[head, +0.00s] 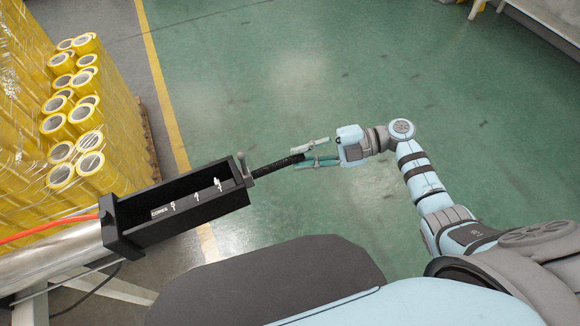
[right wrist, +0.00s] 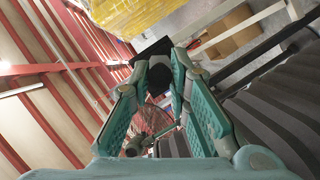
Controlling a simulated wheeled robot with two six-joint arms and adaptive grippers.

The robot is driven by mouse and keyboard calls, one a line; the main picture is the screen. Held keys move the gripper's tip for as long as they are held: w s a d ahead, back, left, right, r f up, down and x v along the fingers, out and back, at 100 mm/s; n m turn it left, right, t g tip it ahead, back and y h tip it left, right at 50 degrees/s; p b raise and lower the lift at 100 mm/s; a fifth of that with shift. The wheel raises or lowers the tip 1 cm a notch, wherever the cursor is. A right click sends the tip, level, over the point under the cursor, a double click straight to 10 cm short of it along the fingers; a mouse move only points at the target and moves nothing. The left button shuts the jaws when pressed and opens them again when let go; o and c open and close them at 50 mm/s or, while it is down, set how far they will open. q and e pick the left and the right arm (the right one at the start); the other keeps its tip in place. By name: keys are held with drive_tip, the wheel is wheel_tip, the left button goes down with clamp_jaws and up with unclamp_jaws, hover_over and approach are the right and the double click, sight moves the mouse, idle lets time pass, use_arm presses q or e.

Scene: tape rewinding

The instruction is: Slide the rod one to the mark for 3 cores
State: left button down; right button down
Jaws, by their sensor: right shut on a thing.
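A black rod (head: 272,168) sticks out of the right end of a long black open channel (head: 228,203). The channel's inside wall has white marks and the word CORES (head: 159,212); the mark digits are too small to read surely. A grey knob (head: 241,162) stands at the channel's right end. My right gripper (head: 306,156) is shut on the outer end of the rod, with a finger on each side. In the right wrist view the gripper (right wrist: 163,66) has its teal fingers around the dark rod (right wrist: 158,82). My left gripper is out of view.
Stacks of yellow tape rolls (head: 75,100) stand at the left on a pallet. A silver roller (head: 60,262) and an orange hose (head: 45,229) join the channel's left end. The green floor (head: 290,70) beyond the channel and gripper is clear.

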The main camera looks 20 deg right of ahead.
drive_tip(key=shift+d, duration=0.15)
drive_tip(key=c, duration=1.5)
unclamp_jaws()
drive_tip(key=shift+d, duration=0.15)
drive_tip(key=v, duration=1.2)
drive_tip(key=shift+r, duration=0.1)
